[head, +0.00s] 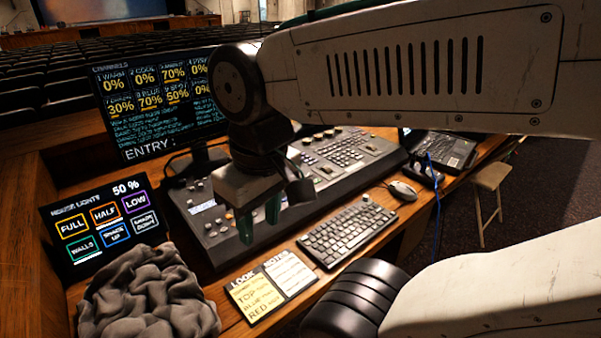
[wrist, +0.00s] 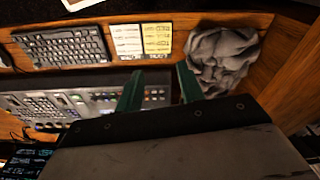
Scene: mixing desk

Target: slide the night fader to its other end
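The mixing console (head: 345,150) lies along the desk, with rows of small faders and buttons; it also shows in the wrist view (wrist: 60,105). I cannot make out which fader is the night fader; labels are too small to read, and my arm and gripper hide part of the console. My gripper (head: 259,218) has two green fingers, pointing down over the near left part of the console. In the wrist view my gripper (wrist: 158,70) has its fingers apart with nothing between them. I cannot tell its exact height above the console.
A channels monitor (head: 150,105) stands behind the console. A house lights screen (head: 105,225), reading 50 %, is at left. A grey cloth (head: 150,295), a look/notes sheet (head: 272,285), a keyboard (head: 348,235) and a mouse (head: 402,190) lie in front of the console.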

